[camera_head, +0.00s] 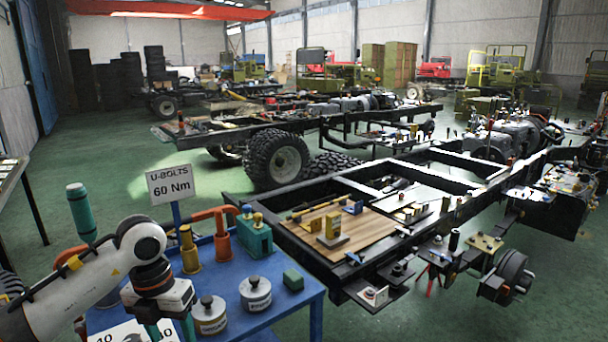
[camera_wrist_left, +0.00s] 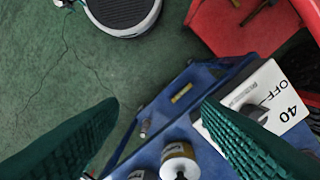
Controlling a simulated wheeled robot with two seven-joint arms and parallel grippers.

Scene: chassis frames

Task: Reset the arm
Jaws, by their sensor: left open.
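My left arm comes in from the left in the head view. Its gripper (camera_head: 171,328) points down over the blue table (camera_head: 285,318) at the lower left, with its green fingers partly cut off by the frame. In the left wrist view the two green ribbed fingers stand wide apart, and the open gripper (camera_wrist_left: 160,112) has nothing between them. Below them are the blue table's edge, a small can (camera_wrist_left: 180,158) and a white block marked "OFF" and "40" (camera_wrist_left: 270,100). My right gripper is not in view.
A black chassis frame (camera_head: 330,268) with a wooden board stands to the right. Green floor (camera_head: 110,165) is open behind.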

